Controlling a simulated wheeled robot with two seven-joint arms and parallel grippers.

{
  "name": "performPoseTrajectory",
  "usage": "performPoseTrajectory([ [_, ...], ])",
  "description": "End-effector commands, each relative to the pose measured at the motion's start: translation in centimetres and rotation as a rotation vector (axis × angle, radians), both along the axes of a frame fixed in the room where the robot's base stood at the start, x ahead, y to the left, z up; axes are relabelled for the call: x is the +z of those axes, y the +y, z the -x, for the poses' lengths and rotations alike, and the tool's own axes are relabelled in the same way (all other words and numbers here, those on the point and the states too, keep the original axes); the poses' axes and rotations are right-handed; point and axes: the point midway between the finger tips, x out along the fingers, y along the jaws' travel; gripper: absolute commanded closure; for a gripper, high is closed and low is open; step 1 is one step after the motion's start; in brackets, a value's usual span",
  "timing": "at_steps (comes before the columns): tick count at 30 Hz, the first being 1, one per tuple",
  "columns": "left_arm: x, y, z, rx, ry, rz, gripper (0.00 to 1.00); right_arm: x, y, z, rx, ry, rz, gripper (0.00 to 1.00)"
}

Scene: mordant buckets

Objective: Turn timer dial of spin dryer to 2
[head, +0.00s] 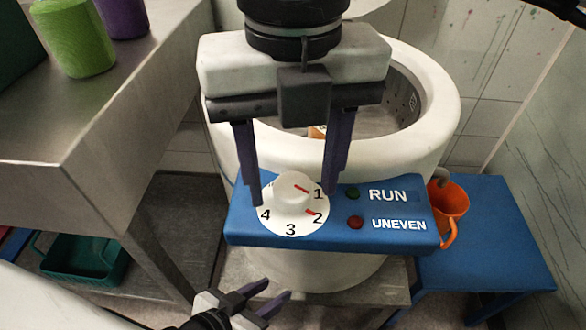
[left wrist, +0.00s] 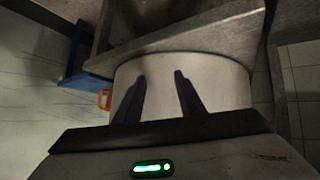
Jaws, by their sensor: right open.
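The spin dryer (head: 430,85) is a white round tub with a blue control panel (head: 390,232) on its front. The timer dial (head: 292,228) is a white disc marked 1 to 4 with a raised white knob (head: 291,192). My left gripper (head: 277,288) is open and empty below the panel, before the dryer's lower body (left wrist: 158,88).
A green RUN lamp (head: 352,192) and a red UNEVEN lamp (head: 355,222) sit right of the dial. An orange cup (head: 450,200) stands on a blue stool (head: 500,250) at the right. A steel counter (head: 130,110) with green and purple spools is at the left.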

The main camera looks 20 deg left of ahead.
Motion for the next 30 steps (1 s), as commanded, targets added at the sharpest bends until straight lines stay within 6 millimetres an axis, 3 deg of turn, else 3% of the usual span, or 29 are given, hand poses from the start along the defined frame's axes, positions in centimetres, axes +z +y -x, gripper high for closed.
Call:
performPoseTrajectory([
  [7,0.2,0.0,0.3,0.002,0.003,-0.001,0.64,1.5,0.0,0.0,0.0,-0.001,0.0,0.48],
  [15,0.6,0.3,1.0,0.0,0.016,-0.014,0.64,6.9,0.1,0.0,-0.001,-0.002,-0.001,0.48],
  [21,0.7,0.4,1.0,-0.004,0.02,-0.025,0.64,9.6,0.0,0.0,-0.001,-0.001,-0.001,0.48],
  [30,0.8,0.5,0.2,-0.007,0.009,-0.031,0.64,10.3,0.0,0.0,0.001,0.001,0.001,0.48],
])
